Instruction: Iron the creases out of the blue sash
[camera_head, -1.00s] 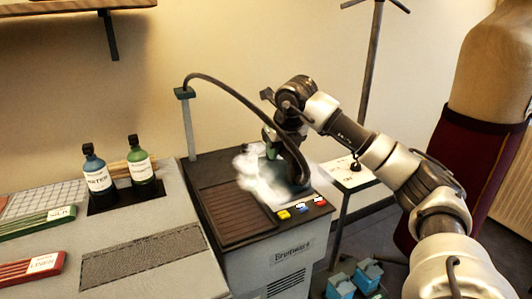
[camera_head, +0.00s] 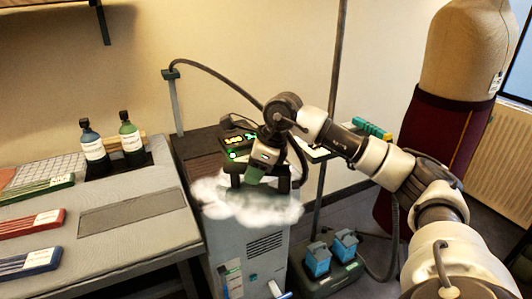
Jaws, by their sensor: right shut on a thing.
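My right gripper (camera_head: 267,150) is shut on a dark steam iron (camera_head: 262,178) with a green part. It holds the iron above the front of the ironing station (camera_head: 258,245), and whether it touches anything below is hidden by white steam (camera_head: 245,203). A blue folded strip (camera_head: 30,262) with a white label lies at the lower left of the grey table; I cannot tell whether it is the sash. No other blue cloth shows clearly. My left gripper is not in view.
Two bottles (camera_head: 94,148) stand at the back of the grey table (camera_head: 170,248). Green (camera_head: 38,190) and red (camera_head: 30,223) strips lie at its left. A hose runs from a post (camera_head: 175,100) behind the station. A dress form (camera_head: 455,110) and blue-topped floor unit (camera_head: 330,262) stand right.

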